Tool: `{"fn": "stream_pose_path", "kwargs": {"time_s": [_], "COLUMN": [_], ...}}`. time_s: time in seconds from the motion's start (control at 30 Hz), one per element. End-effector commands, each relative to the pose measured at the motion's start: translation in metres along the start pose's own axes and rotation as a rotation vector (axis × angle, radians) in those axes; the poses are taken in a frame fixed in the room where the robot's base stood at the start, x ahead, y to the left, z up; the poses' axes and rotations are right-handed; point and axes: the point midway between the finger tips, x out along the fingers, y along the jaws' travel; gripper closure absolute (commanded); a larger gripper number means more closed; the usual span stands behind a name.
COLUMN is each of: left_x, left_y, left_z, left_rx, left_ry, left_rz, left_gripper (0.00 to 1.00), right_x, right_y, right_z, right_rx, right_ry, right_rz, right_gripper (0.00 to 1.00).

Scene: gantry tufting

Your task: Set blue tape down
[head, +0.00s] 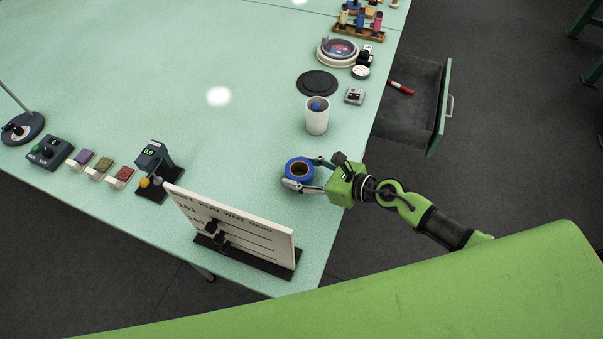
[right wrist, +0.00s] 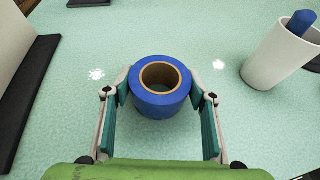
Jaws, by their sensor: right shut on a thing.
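The blue tape (head: 299,169) is a roll with a brown cardboard core. It sits between the fingers of my right gripper (head: 306,174), over the green table near its right edge. In the right wrist view the tape roll (right wrist: 160,98) is upright with its hole facing up, and both fingertips press on its sides. I cannot tell whether its underside touches the table. My left gripper is not in view.
A white cup (head: 317,118) with a blue item inside stands just behind the tape. A white board (head: 232,228) on a black base stands at the front left. An open drawer (head: 412,103) juts from the right edge. Bare table (head: 230,140) lies left of the tape.

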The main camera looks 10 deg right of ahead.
Motion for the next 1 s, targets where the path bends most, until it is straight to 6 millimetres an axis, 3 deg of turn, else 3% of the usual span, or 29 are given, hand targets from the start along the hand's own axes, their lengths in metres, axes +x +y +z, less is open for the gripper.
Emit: {"fn": "stream_pose_path", "kwargs": {"time_s": [0.4, 0.43, 0.5, 0.87, 1.0], "left_x": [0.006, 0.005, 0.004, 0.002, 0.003], "left_y": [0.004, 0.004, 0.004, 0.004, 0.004], "left_z": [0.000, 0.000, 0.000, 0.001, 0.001], "left_rx": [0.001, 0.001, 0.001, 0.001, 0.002], "left_ry": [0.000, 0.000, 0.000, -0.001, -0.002], "left_rz": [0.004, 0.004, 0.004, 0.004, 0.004], "left_gripper": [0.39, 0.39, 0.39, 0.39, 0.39], "right_x": [0.002, 0.002, 0.002, 0.001, -0.011], "right_y": [-0.001, -0.001, -0.001, -0.001, -0.002], "right_z": [-0.006, -0.005, -0.004, -0.002, -0.004], "right_rx": [0.000, 0.000, 0.000, 0.000, -0.001], "right_ry": [-0.001, -0.001, -0.001, -0.001, 0.002], "right_rz": [-0.001, -0.001, -0.001, -0.001, -0.002], "right_gripper": [0.71, 0.44, 0.32, 0.32, 0.32]}}
